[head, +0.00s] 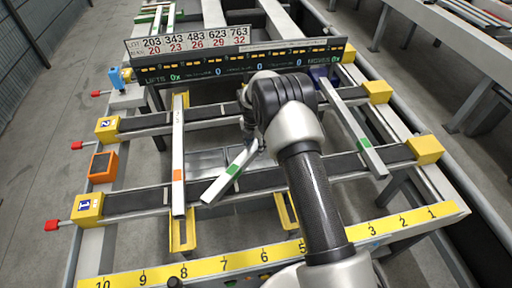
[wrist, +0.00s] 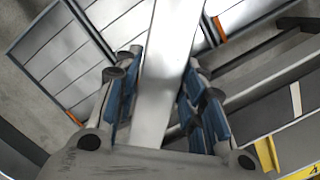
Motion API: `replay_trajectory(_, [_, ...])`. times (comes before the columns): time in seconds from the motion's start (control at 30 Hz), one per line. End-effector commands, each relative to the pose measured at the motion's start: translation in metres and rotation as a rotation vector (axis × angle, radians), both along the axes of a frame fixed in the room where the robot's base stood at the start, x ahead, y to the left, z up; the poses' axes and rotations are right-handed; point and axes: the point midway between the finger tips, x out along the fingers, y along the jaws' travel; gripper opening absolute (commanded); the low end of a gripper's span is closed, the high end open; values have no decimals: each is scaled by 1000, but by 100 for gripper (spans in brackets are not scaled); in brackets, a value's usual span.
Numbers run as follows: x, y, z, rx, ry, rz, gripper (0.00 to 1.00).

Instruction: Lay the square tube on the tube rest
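A pale square tube with a green band (head: 232,170) lies slanted under my gripper (head: 250,132), over the middle of the frame. In the wrist view the pale tube (wrist: 165,70) runs between the blue finger pads of my gripper (wrist: 160,105), which close in on both its sides. I cannot tell whether the tube touches the rails. Yellow trough-like supports, possibly the tube rest, show at the near side (head: 287,212); my arm hides part of that area. Another tube with an orange band (head: 178,150) lies lengthwise at the left, above another yellow trough (head: 182,236).
A third tube with a green band (head: 355,130) lies at the right. Dark cross rails (head: 135,198) have yellow end blocks (head: 424,150). A display board (head: 240,62) stands behind; a yellow numbered strip (head: 225,262) edges the front.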

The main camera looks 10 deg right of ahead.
Motion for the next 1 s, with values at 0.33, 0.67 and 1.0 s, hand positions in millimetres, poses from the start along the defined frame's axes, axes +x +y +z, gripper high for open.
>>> replay_trajectory(0.33, [0, 0, 0, 1, -1, 0, 11])
replay_trajectory(0.67, [0, 0, 0, 0, -1, 0, 0])
replay_trajectory(1.0, [2, 0, 2, 1, -5, 0, 0])
